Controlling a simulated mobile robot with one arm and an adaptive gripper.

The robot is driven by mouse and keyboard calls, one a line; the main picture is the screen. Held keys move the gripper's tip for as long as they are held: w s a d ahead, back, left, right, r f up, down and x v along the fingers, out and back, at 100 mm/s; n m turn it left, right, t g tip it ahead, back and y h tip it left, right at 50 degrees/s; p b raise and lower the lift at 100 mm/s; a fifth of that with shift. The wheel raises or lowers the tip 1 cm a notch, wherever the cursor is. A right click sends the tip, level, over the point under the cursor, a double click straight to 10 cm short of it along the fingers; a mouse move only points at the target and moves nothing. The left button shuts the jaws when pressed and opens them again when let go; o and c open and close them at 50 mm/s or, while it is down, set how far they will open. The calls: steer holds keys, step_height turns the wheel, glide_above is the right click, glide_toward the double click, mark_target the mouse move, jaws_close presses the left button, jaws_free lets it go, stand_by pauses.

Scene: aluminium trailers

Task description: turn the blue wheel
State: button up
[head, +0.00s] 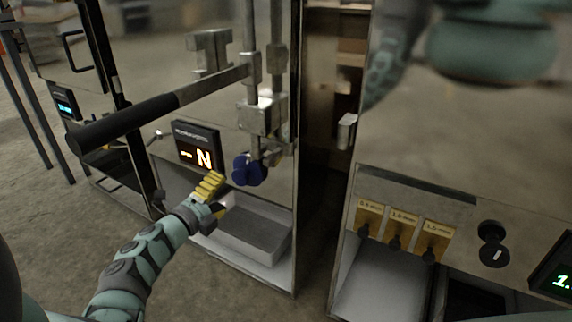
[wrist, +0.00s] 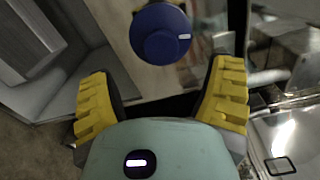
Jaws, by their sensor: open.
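The blue wheel (head: 250,169) is on the front of the metal machine, below a vertical pipe and right of a lit display. It also shows in the wrist view (wrist: 160,35), at the top centre, as a round blue knob with a small white mark on its right side. My gripper (head: 217,196) is just left of and below the wheel in the head view. In the wrist view my gripper (wrist: 162,95) has its two yellow fingers spread wide, with the wheel beyond and between them. The fingers do not touch the wheel, and nothing is held.
A black-ended lever (head: 125,122) sticks out above and left of the wheel. The display (head: 196,147) shows "- N". A grey tray (head: 254,236) lies below the wheel. A second machine with yellow-tagged switches (head: 402,229) and a black knob (head: 493,231) stands at the right.

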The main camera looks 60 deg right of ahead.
steer(key=shift+s+a, duration=0.15)
steer(key=shift+a, duration=2.15)
